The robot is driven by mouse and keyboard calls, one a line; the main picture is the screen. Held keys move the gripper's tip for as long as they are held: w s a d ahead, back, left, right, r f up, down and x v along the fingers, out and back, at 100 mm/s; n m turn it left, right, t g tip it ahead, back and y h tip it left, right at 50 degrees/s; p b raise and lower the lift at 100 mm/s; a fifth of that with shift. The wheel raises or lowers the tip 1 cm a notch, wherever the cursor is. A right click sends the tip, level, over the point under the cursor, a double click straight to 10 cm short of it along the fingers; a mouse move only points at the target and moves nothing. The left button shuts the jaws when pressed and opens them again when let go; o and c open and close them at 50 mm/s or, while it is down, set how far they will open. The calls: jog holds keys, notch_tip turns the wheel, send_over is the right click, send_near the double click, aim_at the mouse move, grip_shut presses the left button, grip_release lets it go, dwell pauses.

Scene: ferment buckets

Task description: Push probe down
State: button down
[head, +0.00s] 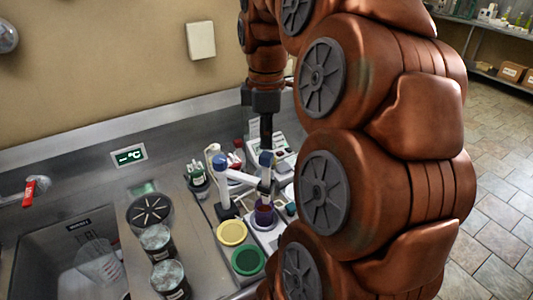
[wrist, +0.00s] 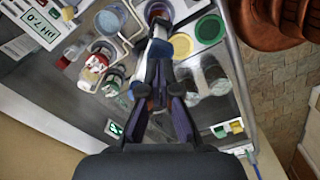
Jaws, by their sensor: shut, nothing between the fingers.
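The probe (head: 265,167) has a blue top and hangs upright from a jointed white arm on a stand with a blue-topped post (head: 219,175). Its lower end is over or inside a small cup with dark contents (head: 264,214); I cannot tell how deep. My gripper (head: 266,143) points down, just above the probe's blue top in the head view. In the wrist view my gripper (wrist: 158,52) is shut and empty, and its fingers hide most of the probe. The cup (wrist: 156,11) shows at the top edge there. I cannot tell whether the fingertips touch the probe.
A yellow lid (head: 232,233) and a green lid (head: 248,261) lie in front of the cup. Dark jars (head: 157,241) stand to the left, beside a sink (head: 70,262). A holder with bottles (head: 197,178) is left of the stand. A wall is behind the counter.

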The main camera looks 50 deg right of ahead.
aim_at(266, 154)
jog(key=shift+f+b, duration=2.2)
jog(key=shift+f, duration=1.5)
jog(key=shift+r, duration=0.15)
jog(key=shift+r+p, duration=1.05)
jog(key=shift+r, duration=1.35)
